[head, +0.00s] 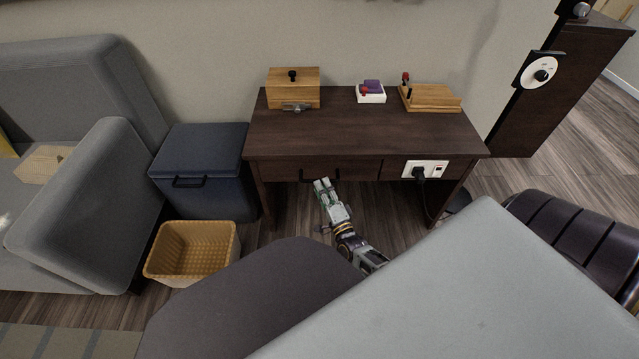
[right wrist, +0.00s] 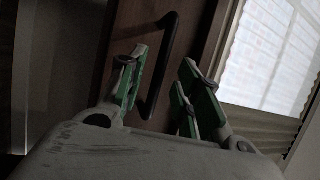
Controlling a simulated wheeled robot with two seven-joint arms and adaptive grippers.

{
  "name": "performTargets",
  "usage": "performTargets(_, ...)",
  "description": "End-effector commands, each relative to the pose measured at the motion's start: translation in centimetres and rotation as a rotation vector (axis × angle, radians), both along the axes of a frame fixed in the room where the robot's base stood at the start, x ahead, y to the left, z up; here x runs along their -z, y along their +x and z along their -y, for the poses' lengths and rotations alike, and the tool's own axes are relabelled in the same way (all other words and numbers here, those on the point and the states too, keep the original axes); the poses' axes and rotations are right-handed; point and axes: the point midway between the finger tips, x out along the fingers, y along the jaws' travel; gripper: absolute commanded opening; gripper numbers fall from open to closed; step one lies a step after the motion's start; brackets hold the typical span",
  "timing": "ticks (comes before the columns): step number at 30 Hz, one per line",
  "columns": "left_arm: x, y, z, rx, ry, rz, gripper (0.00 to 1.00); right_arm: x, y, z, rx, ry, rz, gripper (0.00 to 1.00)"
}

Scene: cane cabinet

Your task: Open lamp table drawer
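The dark wooden lamp table (head: 350,138) stands against the wall. Its drawer front (head: 358,168) looks flush with the table, so the drawer appears shut. The drawer's black bar handle (head: 302,175) is on the left part of the front; it also shows in the right wrist view (right wrist: 164,68). My right gripper (head: 322,183) is at the handle, reaching up from below. In the right wrist view its green and grey fingers (right wrist: 165,85) are apart, with the handle bar between them. I cannot tell whether either finger touches it. My left gripper is not in view.
A wooden box (head: 293,88), a small white tray (head: 371,97) and a wooden board (head: 432,99) are on the tabletop. A socket plate with a plug (head: 425,168) is right of the drawer. A blue bin (head: 205,150) and wicker basket (head: 190,250) stand left.

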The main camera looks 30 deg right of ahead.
Motion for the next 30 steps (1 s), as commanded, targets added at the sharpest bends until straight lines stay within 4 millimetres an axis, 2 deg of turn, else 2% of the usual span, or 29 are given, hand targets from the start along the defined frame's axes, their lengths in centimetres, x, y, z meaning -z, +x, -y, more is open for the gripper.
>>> performTargets(3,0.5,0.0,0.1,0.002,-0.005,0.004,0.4,-0.2,1.4,0.2,0.001,0.0,0.001,0.34)
performTargets(9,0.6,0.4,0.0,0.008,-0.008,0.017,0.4,-0.5,2.9,0.5,0.001,0.0,0.0,0.34)
performTargets(22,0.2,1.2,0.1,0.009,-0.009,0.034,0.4,-0.6,3.4,0.5,0.0,0.0,0.0,0.34)
performTargets(23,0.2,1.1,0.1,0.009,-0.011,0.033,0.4,-0.6,3.4,0.5,0.0,0.0,0.0,0.32)
performTargets(30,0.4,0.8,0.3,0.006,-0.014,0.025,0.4,-0.6,3.4,0.5,0.0,0.0,0.0,0.01)
